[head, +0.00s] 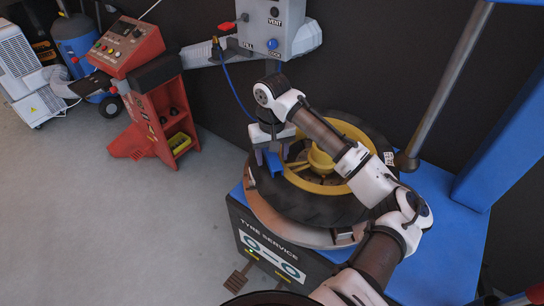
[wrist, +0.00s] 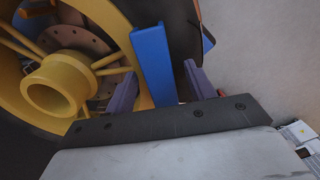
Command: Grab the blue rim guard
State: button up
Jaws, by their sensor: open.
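The blue rim guard (head: 273,166) is a small blue piece at the left edge of the wheel's yellow rim. In the wrist view the rim guard (wrist: 153,62) is a narrow upright blue strip. My gripper (head: 271,155) is open above the wheel's left side, pointing down at the guard. In the wrist view my gripper (wrist: 160,72) has its two purple fingers on either side of the guard, with gaps visible. The guard's lower end is hidden behind the gripper's dark front edge.
The wheel with its yellow rim (head: 350,132) and black tyre (head: 305,205) lies on the blue tyre machine (head: 440,255). A grey control box (head: 273,28) hangs behind it. A red cabinet (head: 158,110) stands to the left. The floor (head: 120,215) between is clear.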

jog(key=c, duration=1)
jog(key=shift+c, duration=0.2)
